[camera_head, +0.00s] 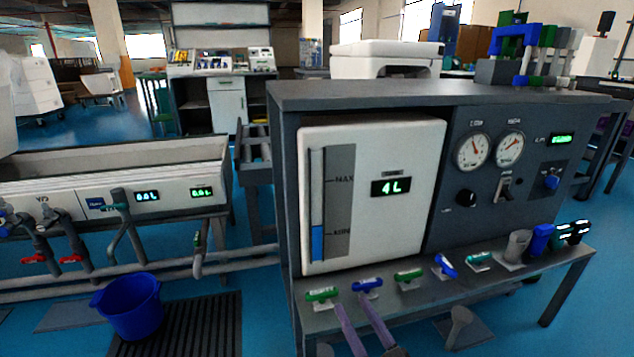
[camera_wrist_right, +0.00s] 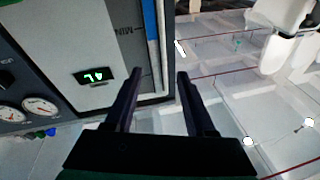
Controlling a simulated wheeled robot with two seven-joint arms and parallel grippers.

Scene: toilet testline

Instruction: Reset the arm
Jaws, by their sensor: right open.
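My right gripper (camera_head: 352,308) shows at the bottom of the head view, in front of the test bench (camera_head: 286,190). Its two dark fingers are apart with nothing between them. In the head view the fingertips overlap the front shelf (camera_head: 440,292), near the green-handled valve (camera_head: 322,295) and the blue-handled valve (camera_head: 367,285); I cannot tell whether they touch. The right wrist view shows the open fingers (camera_wrist_right: 158,78) in front of the white tank panel (camera_wrist_right: 75,40), which appears upside down. My left gripper is not in view.
The tank panel display (camera_head: 391,187) reads 4 L. Gauges (camera_head: 473,152) and more valves line the bench to the right. A blue bucket (camera_head: 130,306) stands on a floor grate at left, beside a trough with pipes (camera_head: 110,190).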

